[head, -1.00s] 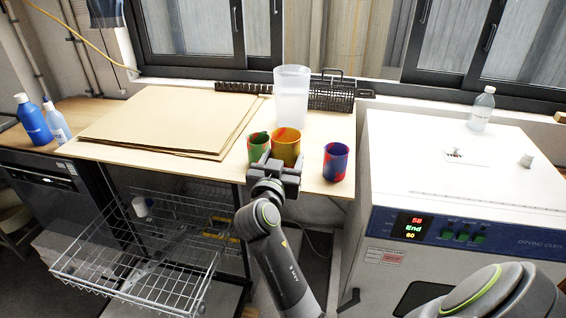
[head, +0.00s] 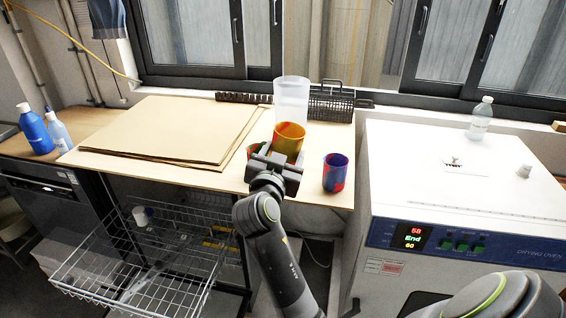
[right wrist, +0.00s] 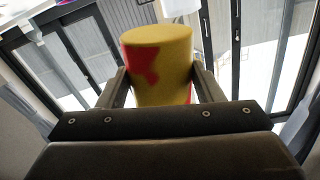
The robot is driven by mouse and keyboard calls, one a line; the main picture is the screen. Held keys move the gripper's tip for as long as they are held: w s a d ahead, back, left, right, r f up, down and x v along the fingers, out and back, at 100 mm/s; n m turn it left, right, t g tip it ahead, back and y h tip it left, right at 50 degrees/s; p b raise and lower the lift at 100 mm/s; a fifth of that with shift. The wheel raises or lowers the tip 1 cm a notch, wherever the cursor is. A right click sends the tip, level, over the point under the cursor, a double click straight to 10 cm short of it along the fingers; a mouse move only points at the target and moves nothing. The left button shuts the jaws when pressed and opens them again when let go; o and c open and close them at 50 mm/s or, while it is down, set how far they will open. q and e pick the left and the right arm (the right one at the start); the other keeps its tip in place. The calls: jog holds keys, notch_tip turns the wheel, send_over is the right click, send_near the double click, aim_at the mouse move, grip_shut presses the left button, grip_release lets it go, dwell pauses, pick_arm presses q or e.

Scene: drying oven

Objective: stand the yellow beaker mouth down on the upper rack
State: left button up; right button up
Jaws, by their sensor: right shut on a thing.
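The yellow beaker (head: 289,139), with red patches, is held mouth up by my right gripper (head: 276,166) just above the wooden table, as far as I can tell. In the right wrist view the beaker (right wrist: 158,66) sits between the two fingers, which are shut on its sides. The wire rack (head: 140,282) is pulled out at the lower left, below the table level, with a small white cup (head: 142,214) near its back. My left gripper is not in view.
A red and blue beaker (head: 335,173) stands to the right, and a tall clear container (head: 291,98) behind. Cardboard sheets (head: 170,127) cover the table's left. The drying oven (head: 460,180) is at right.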

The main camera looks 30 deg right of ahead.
jog(key=m+b, duration=0.4)
jog(key=shift+f+m+b, duration=0.3)
jog(key=shift+f+m, duration=0.05)
jog(key=shift+m, duration=0.05)
jog(key=shift+r+m+b, duration=0.2)
jog(key=shift+m+b, duration=0.25)
jog(key=shift+m, duration=0.45)
jog(key=shift+r, duration=0.1)
jog(key=m+b, duration=0.4)
jog(key=m, duration=0.2)
jog(key=shift+f+b, duration=0.2)
jog(key=shift+b, duration=0.2)
jog(key=shift+r+m+b, duration=0.1)
jog(key=shift+m+b, duration=0.5)
jog(key=shift+m, duration=0.8)
jog(key=shift+r, duration=0.1)
